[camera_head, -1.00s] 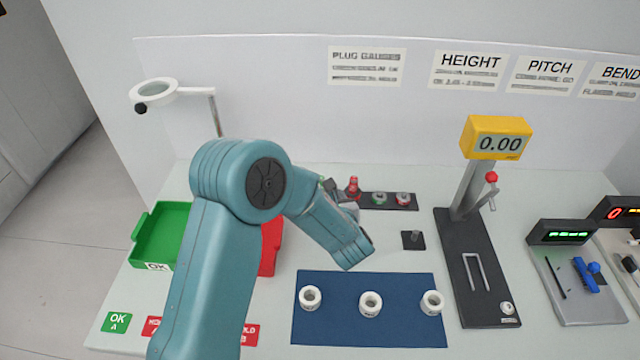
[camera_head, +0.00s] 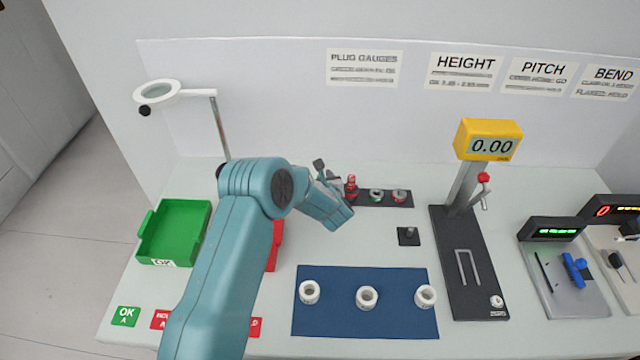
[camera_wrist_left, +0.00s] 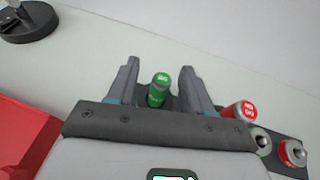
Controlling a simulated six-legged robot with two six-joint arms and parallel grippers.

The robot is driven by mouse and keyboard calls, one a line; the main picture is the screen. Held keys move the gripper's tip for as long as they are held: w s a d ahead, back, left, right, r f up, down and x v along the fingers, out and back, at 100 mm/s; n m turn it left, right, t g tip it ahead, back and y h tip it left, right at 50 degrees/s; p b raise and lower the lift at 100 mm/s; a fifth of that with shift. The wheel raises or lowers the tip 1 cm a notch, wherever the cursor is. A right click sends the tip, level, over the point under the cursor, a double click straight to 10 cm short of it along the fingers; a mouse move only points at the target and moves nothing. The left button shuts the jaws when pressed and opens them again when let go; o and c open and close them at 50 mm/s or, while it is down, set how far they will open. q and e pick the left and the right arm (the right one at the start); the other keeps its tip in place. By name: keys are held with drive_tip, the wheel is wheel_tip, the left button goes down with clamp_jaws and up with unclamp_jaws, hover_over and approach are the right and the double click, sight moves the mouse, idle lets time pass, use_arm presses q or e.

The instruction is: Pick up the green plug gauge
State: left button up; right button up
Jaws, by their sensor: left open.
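The green plug gauge (camera_wrist_left: 158,91) stands in the left wrist view between the two fingers of my left gripper (camera_wrist_left: 159,80). The fingers are open, with a visible gap on each side of it. In the head view my left gripper (camera_head: 327,172) is at the left end of the dark gauge rack (camera_head: 365,204), and the green gauge cannot be made out there. A red plug gauge (camera_head: 351,187) stands just right of the gripper; it also shows in the left wrist view (camera_wrist_left: 240,110), close to the right finger. My right gripper is not in view.
A magnifier lamp (camera_head: 160,91) stands at left. A blue mat (camera_head: 335,318) with three white rings lies in front, beside the height gauge (camera_head: 470,270).

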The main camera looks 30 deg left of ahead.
use_arm(q)
drive_tip(key=shift+w+f, duration=0.1)
clamp_jaws()
